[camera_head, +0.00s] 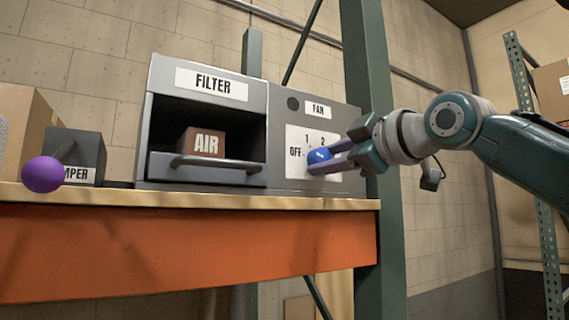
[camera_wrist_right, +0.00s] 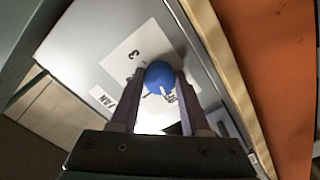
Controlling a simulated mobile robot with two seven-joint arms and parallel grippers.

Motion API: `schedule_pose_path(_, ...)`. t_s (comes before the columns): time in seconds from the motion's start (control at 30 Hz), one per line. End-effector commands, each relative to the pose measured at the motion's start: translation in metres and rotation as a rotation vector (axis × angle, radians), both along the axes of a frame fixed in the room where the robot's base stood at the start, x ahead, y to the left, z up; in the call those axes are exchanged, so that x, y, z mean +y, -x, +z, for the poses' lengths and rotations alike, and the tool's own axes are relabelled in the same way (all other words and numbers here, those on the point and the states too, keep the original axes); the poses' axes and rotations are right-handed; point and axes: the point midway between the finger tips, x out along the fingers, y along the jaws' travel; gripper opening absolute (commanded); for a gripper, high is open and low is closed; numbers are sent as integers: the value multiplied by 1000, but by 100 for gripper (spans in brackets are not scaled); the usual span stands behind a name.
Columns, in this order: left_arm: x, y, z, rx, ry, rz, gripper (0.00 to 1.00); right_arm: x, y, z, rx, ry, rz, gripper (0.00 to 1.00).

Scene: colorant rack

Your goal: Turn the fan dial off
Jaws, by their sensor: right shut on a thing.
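The fan dial (camera_head: 319,155) is a round blue knob with a white pointer mark. It sits on a white plate (camera_head: 299,136) printed OFF, 1 and 2, under a FAN label (camera_head: 318,110) on the grey unit. My right gripper (camera_head: 312,162) comes in from the right and is shut on the dial. In the right wrist view the blue dial (camera_wrist_right: 159,76) sits between the two fingers (camera_wrist_right: 155,92), and a 3 shows on the plate. The fingers hide part of the plate in the head view. In the head view the pointer mark looks aimed to the upper left. My left gripper is not in view.
The grey unit stands on a shelf with an orange beam (camera_head: 190,250). Its open FILTER bay holds a brown AIR box (camera_head: 203,142) above a handle (camera_head: 218,162). A damper box with a purple ball knob (camera_head: 42,174) is at left. A green post (camera_head: 372,90) rises behind my right wrist.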

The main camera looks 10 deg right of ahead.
Motion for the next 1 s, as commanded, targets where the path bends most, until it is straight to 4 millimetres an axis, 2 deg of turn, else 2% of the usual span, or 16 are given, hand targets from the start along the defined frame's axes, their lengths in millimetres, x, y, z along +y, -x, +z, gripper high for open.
schedule_pose_path(0.6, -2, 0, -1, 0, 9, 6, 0, 1, 0, 0, -15, 39, 3, 0)
schedule_pose_path(0.63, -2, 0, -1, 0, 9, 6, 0, 1, 0, 0, -15, 39, 3, 50)
schedule_pose_path(0.87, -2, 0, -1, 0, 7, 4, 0, 1, 0, 0, -15, 37, 2, 76)
schedule_pose_path(1.0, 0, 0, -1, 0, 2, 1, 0, 0, 0, 0, -14, 37, 1, 77)
